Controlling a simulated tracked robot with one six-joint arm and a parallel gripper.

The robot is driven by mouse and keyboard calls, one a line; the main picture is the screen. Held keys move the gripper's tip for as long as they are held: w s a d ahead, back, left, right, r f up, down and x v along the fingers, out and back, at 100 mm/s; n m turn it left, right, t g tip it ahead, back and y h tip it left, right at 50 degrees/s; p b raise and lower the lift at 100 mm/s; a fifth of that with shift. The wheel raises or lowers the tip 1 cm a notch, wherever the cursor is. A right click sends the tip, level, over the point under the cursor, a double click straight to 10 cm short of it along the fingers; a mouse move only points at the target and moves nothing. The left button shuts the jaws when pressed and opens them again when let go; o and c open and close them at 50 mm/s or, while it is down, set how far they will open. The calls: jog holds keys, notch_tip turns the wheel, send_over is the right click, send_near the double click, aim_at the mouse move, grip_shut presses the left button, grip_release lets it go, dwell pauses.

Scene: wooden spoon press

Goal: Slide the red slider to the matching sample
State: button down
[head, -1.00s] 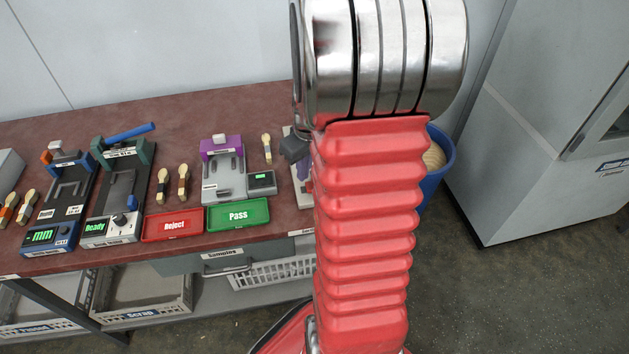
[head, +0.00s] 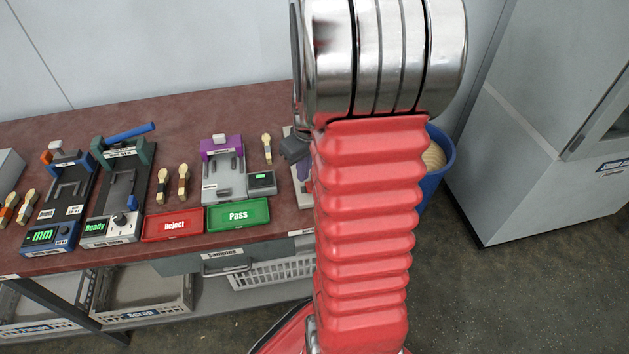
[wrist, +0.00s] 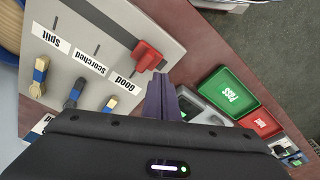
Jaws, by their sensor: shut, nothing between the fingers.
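The red slider (wrist: 149,57) sits on a grey sample panel (wrist: 120,22) in the wrist view, at the Good end of the row. The panel has labels Split (wrist: 59,40), Scorched (wrist: 88,62) and Good (wrist: 124,83), each beside a short dark slot. A spoon sample lies by each label: Split (wrist: 40,74), Scorched (wrist: 73,93) and Good (wrist: 109,105). My gripper (wrist: 158,88) is shut and empty, its purple fingers just below the slider; I cannot tell whether they touch. The panel is mostly hidden by my arm in the head view.
The green Pass tray (wrist: 231,92) and red Reject tray (wrist: 262,122) lie right of the panel in the wrist view. In the head view, a purple-topped press (head: 222,170), other devices and loose spoons stand left. A blue bin (head: 441,160) stands right.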

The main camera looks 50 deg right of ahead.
jog(key=shift+f, duration=0.25)
jog(key=shift+f, duration=0.35)
jog(key=shift+f, duration=0.4)
jog(key=shift+s+d, duration=0.2)
jog(key=shift+d, duration=0.15)
